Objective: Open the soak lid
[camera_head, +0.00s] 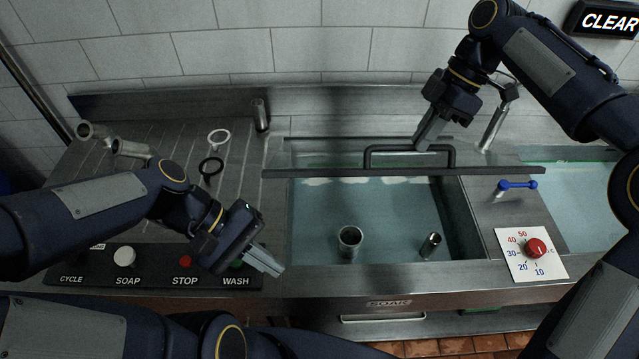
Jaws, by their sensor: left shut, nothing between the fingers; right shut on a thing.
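The soak lid (350,173) is a long grey plate seen nearly edge-on above the soak basin (320,215). It carries a black bar handle (390,149) and looks raised, with the water below uncovered. My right gripper (425,138) reaches down from the upper right and is shut on the lid handle near its right end. My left gripper (268,262) is shut and empty at the front left, over the control panel's right end near the wash button. Two metal cylinders stand in the basin: a wider one (350,239) and a narrower one (431,244).
The control panel (150,281) has soap and stop knobs. A temperature dial (537,248) and a blue valve handle (517,185) sit right of the basin. The ribbed drainboard holds a white ring (219,137), a black ring (211,166) and metal fittings (130,148).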

